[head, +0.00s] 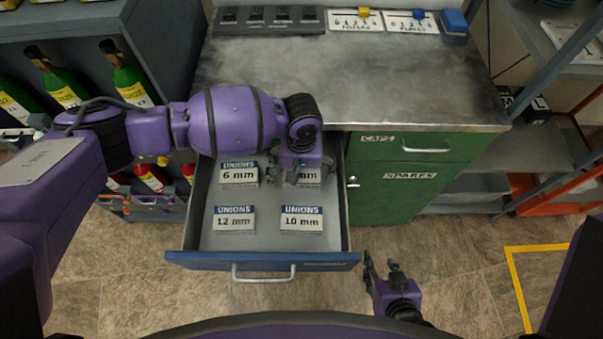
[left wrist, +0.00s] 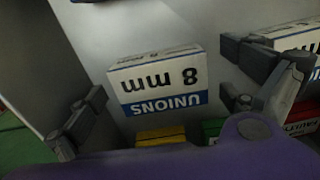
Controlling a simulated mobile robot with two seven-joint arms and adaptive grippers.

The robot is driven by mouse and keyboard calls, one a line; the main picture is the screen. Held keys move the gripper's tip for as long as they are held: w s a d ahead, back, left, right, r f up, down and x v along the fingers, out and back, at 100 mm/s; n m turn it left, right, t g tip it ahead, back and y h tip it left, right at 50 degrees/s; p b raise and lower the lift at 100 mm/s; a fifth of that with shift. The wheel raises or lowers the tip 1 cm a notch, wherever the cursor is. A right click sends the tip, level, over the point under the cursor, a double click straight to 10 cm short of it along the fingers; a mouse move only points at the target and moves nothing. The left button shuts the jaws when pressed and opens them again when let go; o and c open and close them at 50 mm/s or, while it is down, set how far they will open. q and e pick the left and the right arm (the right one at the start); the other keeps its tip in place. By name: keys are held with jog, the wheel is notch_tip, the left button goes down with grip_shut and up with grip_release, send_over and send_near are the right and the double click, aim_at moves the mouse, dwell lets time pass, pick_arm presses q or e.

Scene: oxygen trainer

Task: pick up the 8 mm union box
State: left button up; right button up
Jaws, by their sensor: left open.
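The 8 mm union box (left wrist: 160,82) is white with a blue UNIONS band and lies label up in the open drawer (head: 262,247). In the left wrist view it sits upside down between my spread fingers, apart from them. My left gripper (head: 303,172) is open and empty above the drawer's far right part. It covers most of the box in the head view, where only part of the label (head: 311,176) shows. My right gripper (head: 383,268) is in front of the drawer's right corner, open and empty.
Other union boxes lie in the drawer: 6 mm (head: 239,174), 12 mm (head: 234,218) and 10 mm (head: 302,218). In the left wrist view yellow (left wrist: 160,135) and green (left wrist: 212,128) items show close by. The metal worktop (head: 350,80) overhangs behind; a green cabinet (head: 410,190) stands right.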

pick_arm(q)
jog(key=c, duration=1.3)
jog(key=shift+w, duration=0.1)
jog(key=shift+c, duration=0.9)
jog(key=shift+r, duration=0.1)
